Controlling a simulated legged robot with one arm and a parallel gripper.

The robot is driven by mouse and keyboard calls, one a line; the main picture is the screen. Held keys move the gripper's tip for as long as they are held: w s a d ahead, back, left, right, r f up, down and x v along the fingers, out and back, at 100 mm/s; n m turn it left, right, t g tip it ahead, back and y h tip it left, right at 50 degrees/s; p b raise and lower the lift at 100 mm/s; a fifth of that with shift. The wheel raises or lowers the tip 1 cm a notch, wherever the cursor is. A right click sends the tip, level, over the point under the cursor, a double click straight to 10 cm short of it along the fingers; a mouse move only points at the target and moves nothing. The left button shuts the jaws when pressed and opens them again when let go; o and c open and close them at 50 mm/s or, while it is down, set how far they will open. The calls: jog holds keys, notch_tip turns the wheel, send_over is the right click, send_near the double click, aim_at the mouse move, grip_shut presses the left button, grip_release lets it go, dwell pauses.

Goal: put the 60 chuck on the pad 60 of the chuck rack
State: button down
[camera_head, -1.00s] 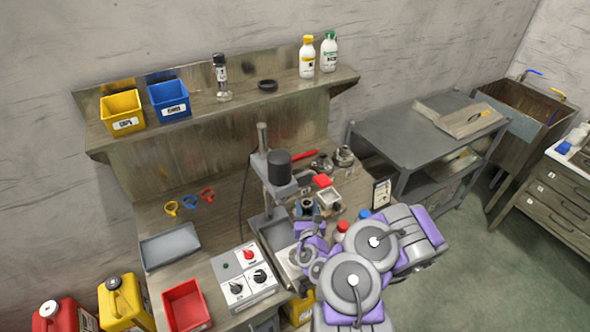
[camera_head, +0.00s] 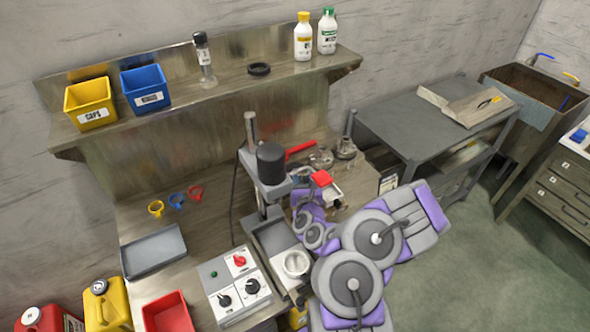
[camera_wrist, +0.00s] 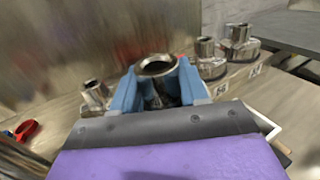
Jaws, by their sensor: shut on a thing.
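My gripper (camera_wrist: 157,92) has its blue fingers shut on a steel chuck with a round open top (camera_wrist: 157,66) in the wrist view. No number shows on this chuck, so I cannot tell from it that it is the 60. The chuck looks upright and its lower part is hidden by the fingers and wrist. Another steel piece (camera_wrist: 95,95) stands to the left. In the head view my arm mostly hides the gripper; two chucks (camera_head: 320,157) (camera_head: 345,147) stand behind it.
A press with a dark round head (camera_head: 271,163) stands close left of my arm. A control box (camera_head: 238,287) and a grey tray (camera_head: 153,250) are on the bench. A red-topped item (camera_head: 321,178) is near my gripper. A grey table (camera_head: 430,125) stands right.

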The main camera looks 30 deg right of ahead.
jog(key=shift+w+d+f+b, duration=0.2)
jog(key=shift+w+d+b, duration=0.55)
jog(key=shift+w+d, duration=0.05)
jog(key=w+b, duration=0.2)
jog(key=w, duration=0.3)
jog(key=shift+w+a, duration=0.15)
jog(key=shift+w, duration=0.05)
jog(key=d, duration=0.1)
jog(key=w+d, duration=0.1)
jog(key=w+b, duration=0.1)
jog(key=shift+w+d+f, duration=0.25)
jog(key=shift+d, duration=0.15)
jog(key=shift+w+d+f, duration=0.1)
jog(key=shift+w+d, duration=0.15)
jog(key=shift+d, duration=0.1)
jog(key=shift+w+a, duration=0.3)
jog(key=shift+a, duration=0.1)
jog(key=f, duration=0.1)
jog(key=f+b, duration=0.2)
jog(key=shift+w+a+f, duration=0.1)
jog(key=shift+a, duration=0.2)
jog(key=shift+d+f, duration=0.1)
jog(key=shift+d, duration=0.5)
jog(key=c, duration=0.9)
grip_release()
jog(key=shift+d, duration=0.1)
jog(key=shift+o, duration=1.4)
jog(key=shift+a, duration=0.25)
jog(key=shift+o, duration=0.3)
jog(key=shift+a, duration=0.3)
